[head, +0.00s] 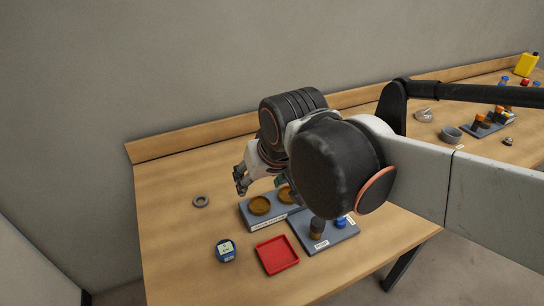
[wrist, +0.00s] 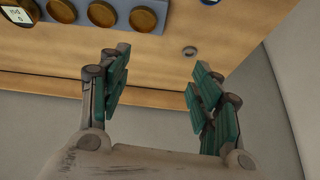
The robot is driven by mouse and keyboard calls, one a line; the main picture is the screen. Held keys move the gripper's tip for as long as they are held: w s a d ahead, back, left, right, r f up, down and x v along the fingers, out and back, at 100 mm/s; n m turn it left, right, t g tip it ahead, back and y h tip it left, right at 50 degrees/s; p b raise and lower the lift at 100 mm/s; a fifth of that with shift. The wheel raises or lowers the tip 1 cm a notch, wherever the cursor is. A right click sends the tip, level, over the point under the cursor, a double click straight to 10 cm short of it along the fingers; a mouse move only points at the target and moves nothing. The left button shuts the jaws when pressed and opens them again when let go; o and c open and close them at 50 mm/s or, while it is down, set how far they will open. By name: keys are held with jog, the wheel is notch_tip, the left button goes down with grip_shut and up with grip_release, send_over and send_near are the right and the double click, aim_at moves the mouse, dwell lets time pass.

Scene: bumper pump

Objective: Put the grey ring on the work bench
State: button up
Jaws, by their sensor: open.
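The grey ring (head: 200,201) lies flat on the wooden work bench (head: 172,243), toward its left side. In the wrist view the ring (wrist: 189,51) shows small on the bench surface (wrist: 235,22), beyond the fingertips and nearer the right finger. My gripper (head: 240,182) is above the bench, to the right of the ring and apart from it. In the wrist view my gripper (wrist: 160,62) is open, its green-padded fingers wide apart with nothing between them. My arm hides part of the bench in the head view.
A grey holder with brown round discs (head: 260,205) stands right of the ring. A blue round device (head: 226,250), a red tray (head: 277,254) and a grey board (head: 307,241) with small parts sit nearer the front. A wooden ledge (head: 190,136) runs along the back. Bare wood surrounds the ring.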

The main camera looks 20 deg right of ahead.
jog(key=s+d+f+n+t, duration=0.1)
jog(key=s, duration=0.4)
jog(key=shift+s+d+f, duration=0.4)
dwell(0.8)
